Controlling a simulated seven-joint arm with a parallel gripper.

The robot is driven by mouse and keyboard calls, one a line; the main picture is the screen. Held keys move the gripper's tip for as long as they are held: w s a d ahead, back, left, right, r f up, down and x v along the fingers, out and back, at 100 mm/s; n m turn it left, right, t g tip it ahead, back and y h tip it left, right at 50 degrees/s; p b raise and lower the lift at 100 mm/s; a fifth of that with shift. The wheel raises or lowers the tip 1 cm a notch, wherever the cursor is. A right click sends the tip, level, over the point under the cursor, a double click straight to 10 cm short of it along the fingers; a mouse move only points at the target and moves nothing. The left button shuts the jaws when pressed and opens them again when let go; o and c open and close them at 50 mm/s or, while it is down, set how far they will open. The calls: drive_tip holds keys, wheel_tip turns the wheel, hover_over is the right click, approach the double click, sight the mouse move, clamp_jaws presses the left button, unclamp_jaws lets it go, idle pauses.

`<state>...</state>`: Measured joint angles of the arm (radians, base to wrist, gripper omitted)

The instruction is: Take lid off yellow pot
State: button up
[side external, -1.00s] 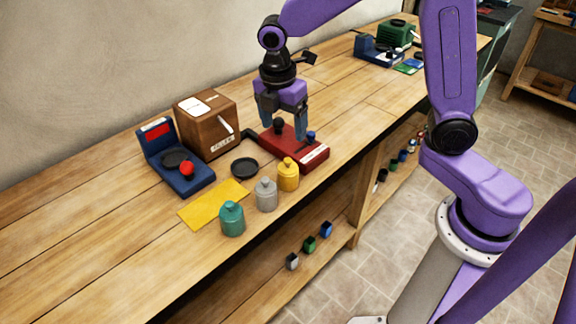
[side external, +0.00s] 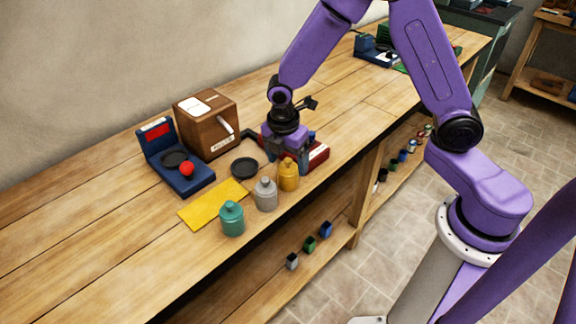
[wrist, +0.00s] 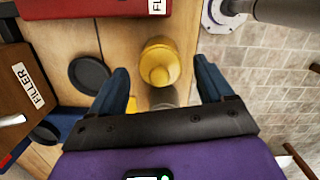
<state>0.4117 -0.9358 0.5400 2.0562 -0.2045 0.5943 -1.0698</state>
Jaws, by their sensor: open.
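The yellow pot (side external: 289,180) stands upright near the front edge of the bench, with its yellow knobbed lid (side external: 288,162) on top. In the wrist view the pot (wrist: 160,62) is seen from above, its round lid knob facing me. My gripper (side external: 287,160) is low over the pot, fingers pointing down. In the wrist view the open gripper (wrist: 164,78) has one blue finger to each side of the pot's line, with nothing held. I cannot tell the exact height of the fingertips against the lid.
A grey pot (side external: 265,195) and a green pot (side external: 232,219) stand to the left. A black dish (side external: 244,168) lies behind them. A red device (side external: 318,155) is close behind my gripper. A yellow mat (side external: 212,205), blue scale (side external: 190,180) and brown filler box (side external: 205,125) are further left.

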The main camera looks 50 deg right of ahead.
sight(289, 159)
drive_tip(key=c, duration=1.1)
drive_tip(key=shift+r, duration=0.5)
wheel_tip(289, 159, up, 2)
drive_tip(key=shift+r, duration=0.25)
drive_tip(key=s+d+r, duration=0.1)
drive_tip(key=s+r, duration=0.2)
drive_tip(key=s, duration=0.1)
drive_tip(key=s+r, duration=0.3)
drive_tip(key=s, duration=0.2)
drive_tip(key=s+d+r, duration=0.1)
drive_tip(key=s+r, duration=0.2)
drive_tip(key=s, duration=0.1)
drive_tip(key=shift+s+d+r, duration=0.2)
drive_tip(key=shift+s+d, duration=0.05)
drive_tip(key=shift+d, duration=0.1)
